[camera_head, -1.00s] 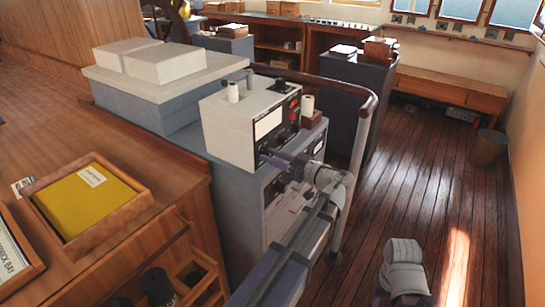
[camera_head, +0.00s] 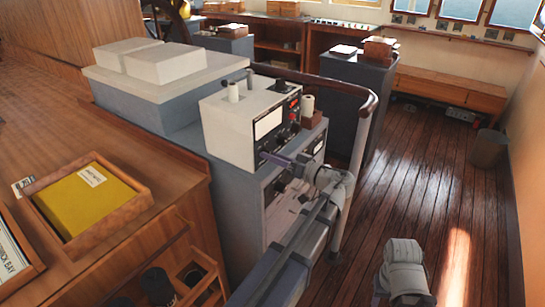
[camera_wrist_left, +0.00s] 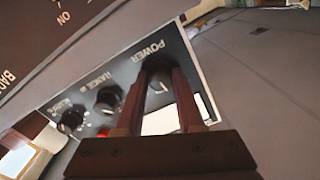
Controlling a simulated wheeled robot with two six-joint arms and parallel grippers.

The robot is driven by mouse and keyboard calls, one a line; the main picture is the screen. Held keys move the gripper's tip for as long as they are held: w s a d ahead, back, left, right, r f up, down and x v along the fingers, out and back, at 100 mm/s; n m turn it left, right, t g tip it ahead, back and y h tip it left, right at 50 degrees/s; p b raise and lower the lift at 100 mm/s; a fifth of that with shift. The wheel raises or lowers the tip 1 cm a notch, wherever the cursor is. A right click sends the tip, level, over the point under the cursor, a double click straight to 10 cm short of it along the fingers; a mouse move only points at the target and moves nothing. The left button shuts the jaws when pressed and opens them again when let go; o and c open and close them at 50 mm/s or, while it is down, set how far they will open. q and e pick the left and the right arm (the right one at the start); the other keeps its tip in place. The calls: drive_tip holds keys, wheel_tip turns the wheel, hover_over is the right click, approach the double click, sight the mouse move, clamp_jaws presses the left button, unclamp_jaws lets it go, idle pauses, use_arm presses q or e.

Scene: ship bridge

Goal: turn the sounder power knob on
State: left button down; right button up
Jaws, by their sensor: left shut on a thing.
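The sounder is a pale box (camera_head: 235,132) with a dark front panel, standing on a grey cabinet in the head view. In the left wrist view, the dark power knob (camera_wrist_left: 160,82) sits below the upside-down POWER label at the panel's edge. My left gripper (camera_head: 268,155) reaches the lower part of the panel. In the wrist view its two fingers (camera_wrist_left: 159,76) are on either side of the power knob, shut on it. The fingers partly hide the knob, and I cannot tell its setting.
Range (camera_wrist_left: 108,98) and another knob (camera_wrist_left: 70,120) sit beside the power knob. A handrail (camera_head: 358,135) runs close to my left arm. A wooden tray with a yellow book (camera_head: 88,203) lies on the left counter.

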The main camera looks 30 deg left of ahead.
use_arm(q)
drive_tip(key=m, duration=0.7)
idle(0.6)
drive_tip(key=c, duration=0.5)
unclamp_jaws()
drive_tip(key=d, duration=0.7)
drive_tip(key=shift+s+d, duration=0.3)
drive_tip(key=shift+d, duration=0.1)
